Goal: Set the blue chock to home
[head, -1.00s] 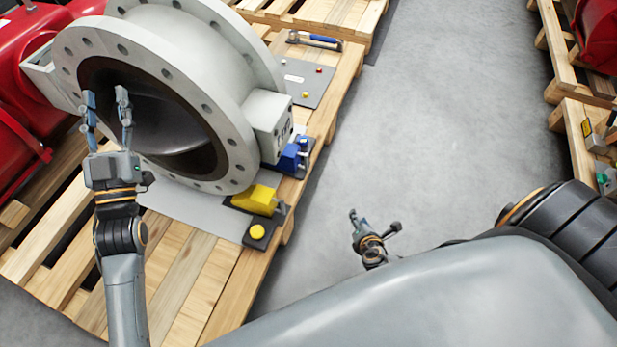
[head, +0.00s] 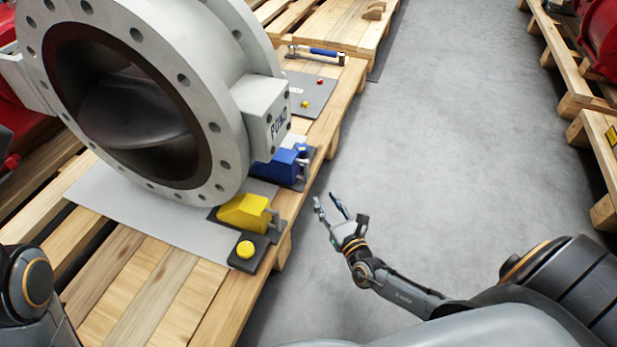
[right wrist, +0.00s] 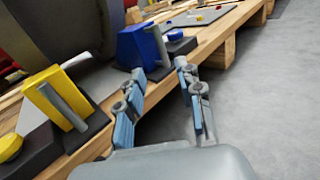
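The blue chock (head: 277,167) sits on a dark base on the pallet, below the valve's grey side block and at the foot of the flange. It also shows in the right wrist view (right wrist: 135,47), with an upright grey handle at its near side. My right gripper (head: 330,207) is open and empty, beside the pallet edge over the floor, to the right of and nearer than the blue chock. In the right wrist view its fingers (right wrist: 161,78) are apart with nothing between them. My left arm shows only at the lower left; its gripper is out of frame.
A yellow chock (head: 243,211) with a yellow button (head: 246,249) sits nearer on the pallet. The big grey valve (head: 200,90) stands on the left. A plate with small buttons (head: 318,98) and a blue-handled tool (head: 318,53) lie farther back. The floor (head: 430,150) on the right is clear.

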